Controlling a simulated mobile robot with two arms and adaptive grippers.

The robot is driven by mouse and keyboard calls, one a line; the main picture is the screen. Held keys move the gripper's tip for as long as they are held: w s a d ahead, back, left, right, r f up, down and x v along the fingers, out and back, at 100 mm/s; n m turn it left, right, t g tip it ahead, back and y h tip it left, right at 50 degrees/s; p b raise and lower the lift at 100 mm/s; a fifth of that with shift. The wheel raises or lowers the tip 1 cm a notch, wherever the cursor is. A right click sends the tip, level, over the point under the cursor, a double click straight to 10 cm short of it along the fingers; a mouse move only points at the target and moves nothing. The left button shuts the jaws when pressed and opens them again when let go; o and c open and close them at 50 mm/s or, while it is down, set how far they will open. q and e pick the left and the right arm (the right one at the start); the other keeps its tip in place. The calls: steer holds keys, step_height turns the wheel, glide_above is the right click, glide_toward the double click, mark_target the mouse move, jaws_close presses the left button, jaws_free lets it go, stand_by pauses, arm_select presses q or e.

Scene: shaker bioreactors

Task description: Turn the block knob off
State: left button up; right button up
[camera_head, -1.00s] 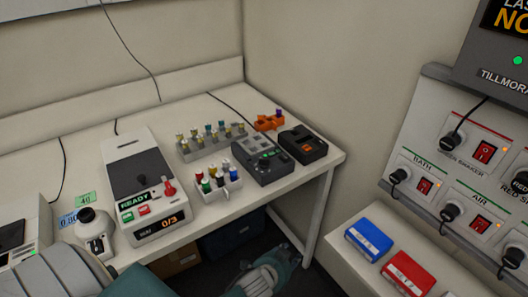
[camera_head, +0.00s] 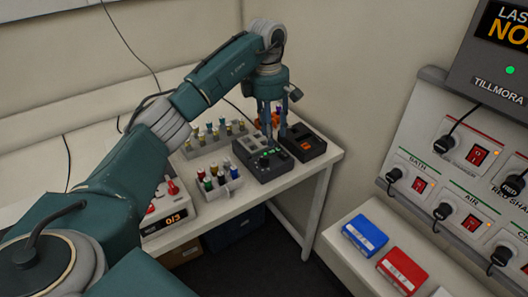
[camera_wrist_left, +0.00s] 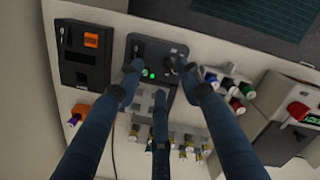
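The dark grey block unit (camera_head: 265,165) stands on the bench, with a lighter well block and green lights on its top. It also shows in the left wrist view (camera_wrist_left: 150,50). Its dark round knob (camera_wrist_left: 170,68) sits close beside the right-hand fingertip in that view; contact cannot be told. My left gripper (camera_head: 273,130) points down over the unit. In the left wrist view its fingers (camera_wrist_left: 157,70) are spread apart, with nothing held between them. In the head view the fingers partly hide the unit's back. My right gripper is not in view.
A black box with an orange display (camera_head: 304,146) stands right beside the unit. A rack with coloured caps (camera_head: 222,188) is to its left, and a rack of vials (camera_head: 205,145) is behind that. The wall panel (camera_head: 455,150) with switches is at right.

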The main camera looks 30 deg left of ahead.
mark_target(264, 161)
arm_select(q)
steer(key=shift+y, duration=0.4)
steer(key=f+p, duration=0.1)
steer(key=f, duration=0.2)
steer(key=a+f+p, duration=0.1)
steer(key=f, duration=0.1)
steer(key=s+a+f+p, duration=0.1)
steer(key=f, duration=0.2)
steer(key=shift+f, duration=0.3)
steer(key=shift+w+f, duration=0.1)
steer(key=shift+f, duration=0.35)
steer(key=shift+c, duration=0.2)
jaws_close()
